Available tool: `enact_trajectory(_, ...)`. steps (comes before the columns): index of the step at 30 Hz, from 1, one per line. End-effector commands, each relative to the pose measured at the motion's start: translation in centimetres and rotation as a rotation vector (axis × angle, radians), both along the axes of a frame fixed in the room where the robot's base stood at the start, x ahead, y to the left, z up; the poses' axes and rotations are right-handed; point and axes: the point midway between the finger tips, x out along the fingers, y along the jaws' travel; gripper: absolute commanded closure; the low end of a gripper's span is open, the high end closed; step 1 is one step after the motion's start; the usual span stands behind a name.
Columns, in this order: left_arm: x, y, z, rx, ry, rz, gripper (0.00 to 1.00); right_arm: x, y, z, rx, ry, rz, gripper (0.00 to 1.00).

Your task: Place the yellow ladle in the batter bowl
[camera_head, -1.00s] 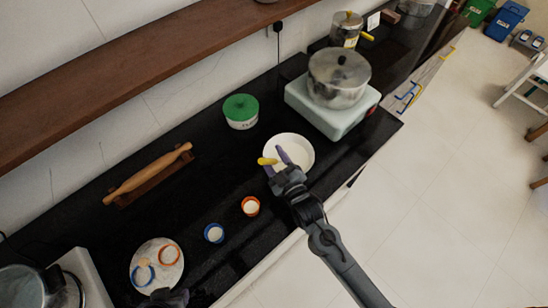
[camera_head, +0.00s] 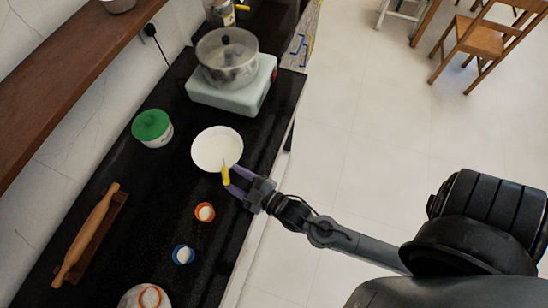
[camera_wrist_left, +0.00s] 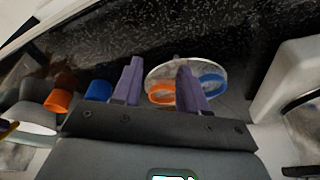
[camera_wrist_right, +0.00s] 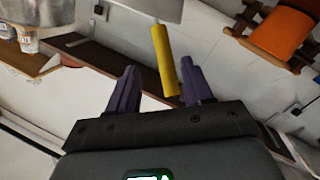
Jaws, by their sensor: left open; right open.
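The white bowl (camera_head: 208,150) stands on the black counter with pale contents. The ladle's yellow handle (camera_head: 226,177) sticks out past the bowl's near rim, and its thin shaft reaches in over the rim. Its head is not clear to see. My right gripper (camera_head: 232,178) is open beside the handle, close to the rim. In the right wrist view the handle (camera_wrist_right: 163,60) shows ahead of and between the spread fingers (camera_wrist_right: 158,86); contact cannot be told. My left gripper (camera_wrist_left: 158,75) is open and empty, above the round board (camera_wrist_left: 213,71), and is outside the head view.
An orange cup (camera_head: 205,212) and a blue cup (camera_head: 183,254) stand near the bowl. A green-lidded pot (camera_head: 152,128), a steel pot (camera_head: 227,62) on a pale stove (camera_head: 235,97), and a rolling pin (camera_head: 88,235) are around. Rings lie on the board.

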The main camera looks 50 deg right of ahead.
Motion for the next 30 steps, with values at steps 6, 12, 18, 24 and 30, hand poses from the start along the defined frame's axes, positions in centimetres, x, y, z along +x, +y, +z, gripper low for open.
enact_trajectory(6,0.0,-0.2,0.0,-0.008,0.000,0.006,0.57,-0.3,-0.5,-1.1,0.069,0.199,-0.004,0.49)
enact_trajectory(12,0.0,-0.3,0.0,-0.012,0.000,0.008,0.57,-3.2,-1.7,-2.9,0.180,0.569,-0.059,0.49)
enact_trajectory(18,0.0,-0.3,0.0,-0.011,0.001,0.008,0.57,-8.2,-3.4,-3.5,0.255,0.918,-0.182,0.49)
enact_trajectory(24,0.0,-0.2,0.0,-0.007,0.000,0.004,0.57,-12.6,-4.8,-3.0,0.283,1.138,-0.302,0.49)
enact_trajectory(30,0.0,0.0,0.0,0.000,0.000,0.000,0.57,-14.5,-5.4,-2.6,0.288,1.222,-0.357,0.49)
